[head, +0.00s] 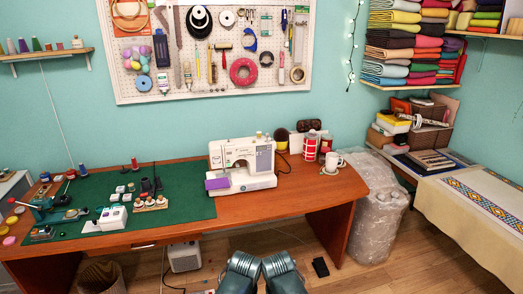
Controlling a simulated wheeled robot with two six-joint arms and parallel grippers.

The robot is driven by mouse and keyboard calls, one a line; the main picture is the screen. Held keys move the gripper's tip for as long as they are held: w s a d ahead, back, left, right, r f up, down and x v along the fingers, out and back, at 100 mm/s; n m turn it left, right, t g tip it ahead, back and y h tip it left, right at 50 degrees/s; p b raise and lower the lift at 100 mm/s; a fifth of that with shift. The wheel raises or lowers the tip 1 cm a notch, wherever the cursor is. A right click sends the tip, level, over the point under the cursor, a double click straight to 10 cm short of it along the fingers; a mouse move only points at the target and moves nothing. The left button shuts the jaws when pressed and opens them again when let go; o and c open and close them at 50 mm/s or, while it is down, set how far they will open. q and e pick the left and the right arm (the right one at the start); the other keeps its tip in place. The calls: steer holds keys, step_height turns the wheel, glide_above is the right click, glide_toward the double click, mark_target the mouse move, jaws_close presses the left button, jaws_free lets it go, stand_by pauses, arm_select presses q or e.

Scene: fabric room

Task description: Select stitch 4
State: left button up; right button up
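A white sewing machine (246,176) stands upright on the wooden table (300,199), a little left of the middle of the head view. A purple block-like part is at the lower left of the machine. Small markings and controls show on its front face, but they are too small to read, so I cannot tell which stitch is set. Two teal-grey parts of my own arms show at the bottom centre, below the table's front edge and apart from the machine. I see no gripper fingers in this view.
A green cutting mat (185,205) with spools and small tools covers the table's left side. A white mug (333,161) and a red-and-white tin (310,147) stand right of the machine. A wrapped roll (380,215) stands beyond the table's right end. Bare tabletop lies before the machine.

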arm_select(q)
jaws_close()
stand_by(1.4)
